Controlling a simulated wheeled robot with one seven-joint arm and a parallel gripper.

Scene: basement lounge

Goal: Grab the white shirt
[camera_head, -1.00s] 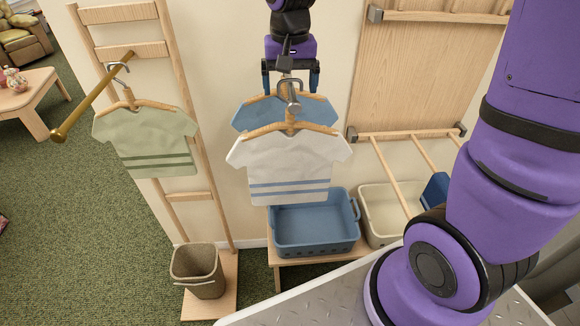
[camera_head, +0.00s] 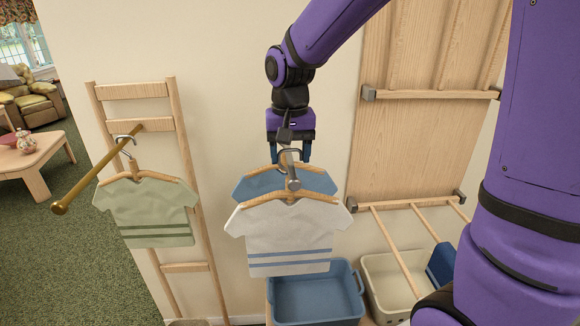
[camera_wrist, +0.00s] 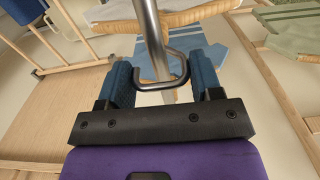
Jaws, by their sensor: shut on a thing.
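The white shirt (camera_head: 288,238), with blue stripes near its hem, hangs on a wooden hanger from a metal rod (camera_head: 293,183). A blue shirt (camera_head: 245,185) hangs just behind it, partly hidden. My gripper (camera_head: 290,158) is at the hooks above both shirts. In the wrist view my gripper (camera_wrist: 165,80) is shut on a metal hanger hook (camera_wrist: 182,68) beside the rod (camera_wrist: 150,35). I cannot tell for sure which shirt's hanger that hook belongs to. Part of the blue shirt (camera_wrist: 200,50) shows beyond the fingers.
A green shirt (camera_head: 148,215) hangs from a brass rod (camera_head: 90,175) on a wooden rack at the left. A blue basket (camera_head: 318,295) stands below the white shirt, with a cream basket (camera_head: 390,285) to its right. The wall is close behind.

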